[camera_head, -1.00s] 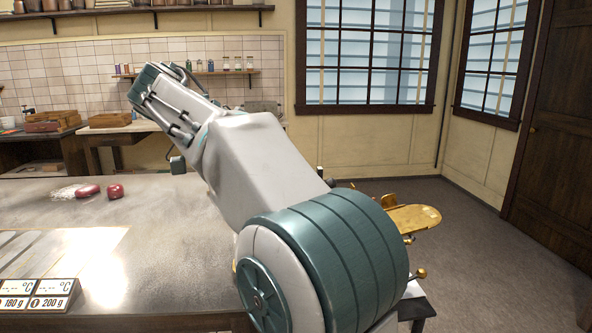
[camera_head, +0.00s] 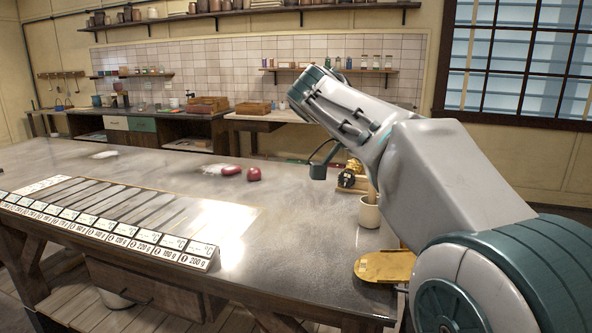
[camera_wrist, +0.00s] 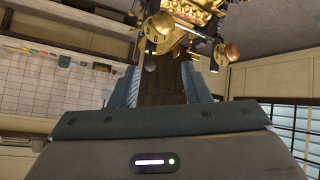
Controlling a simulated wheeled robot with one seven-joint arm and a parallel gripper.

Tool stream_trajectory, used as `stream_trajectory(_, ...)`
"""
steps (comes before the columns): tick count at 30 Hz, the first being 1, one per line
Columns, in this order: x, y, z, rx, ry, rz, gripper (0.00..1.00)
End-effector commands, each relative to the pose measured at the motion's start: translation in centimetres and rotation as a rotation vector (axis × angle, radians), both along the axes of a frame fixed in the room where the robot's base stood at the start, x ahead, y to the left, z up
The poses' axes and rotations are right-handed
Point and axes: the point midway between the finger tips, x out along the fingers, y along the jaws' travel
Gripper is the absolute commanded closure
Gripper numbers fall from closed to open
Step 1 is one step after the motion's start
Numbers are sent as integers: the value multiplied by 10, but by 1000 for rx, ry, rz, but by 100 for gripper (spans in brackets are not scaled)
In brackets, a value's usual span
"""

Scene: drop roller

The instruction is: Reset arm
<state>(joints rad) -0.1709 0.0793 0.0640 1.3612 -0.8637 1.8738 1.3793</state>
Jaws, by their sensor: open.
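My gripper (camera_wrist: 158,74) shows in the wrist view as two blue-grey ridged fingers, spread apart with nothing between them. A brass machine (camera_wrist: 190,22) with round knobs fills the top of the wrist view, beyond the fingertips. I cannot tell its distance from them. In the head view my arm reaches up and to the left from the lower right, raised above the right end of the table. My fingers cannot be made out there. Part of brass machinery (camera_head: 354,172) shows behind my arm.
A long worktable (camera_head: 290,235) carries a row of weight cards (camera_head: 110,232), two red lumps (camera_head: 232,170), white powder (camera_head: 104,155) and a pale cup (camera_head: 370,213). A brass tray (camera_head: 385,267) juts out at its right end. The table's middle is mostly clear.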

Motion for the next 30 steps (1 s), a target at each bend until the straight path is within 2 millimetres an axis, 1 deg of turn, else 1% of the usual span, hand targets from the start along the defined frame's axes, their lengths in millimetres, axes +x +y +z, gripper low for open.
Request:
stream_trajectory(1, -8, -2, -9, 44, 61, 81, 57)
stream_trajectory(4, -21, -1, -39, 143, 180, 271, 57)
stream_trajectory(9, -50, 9, -93, 311, 324, 580, 57)
stream_trajectory(14, -86, 25, -145, 450, 386, 854, 57)
stream_trajectory(18, -117, 41, -185, 535, 383, 1065, 57)
stream_trajectory(21, -135, 50, -207, 568, 360, 1175, 57)
stream_trajectory(24, -147, 57, -223, 581, 339, 1251, 57)
stream_trajectory(27, -154, 60, -232, 586, 324, 1294, 57)
stream_trajectory(30, -156, 62, -236, 587, 320, 1308, 57)
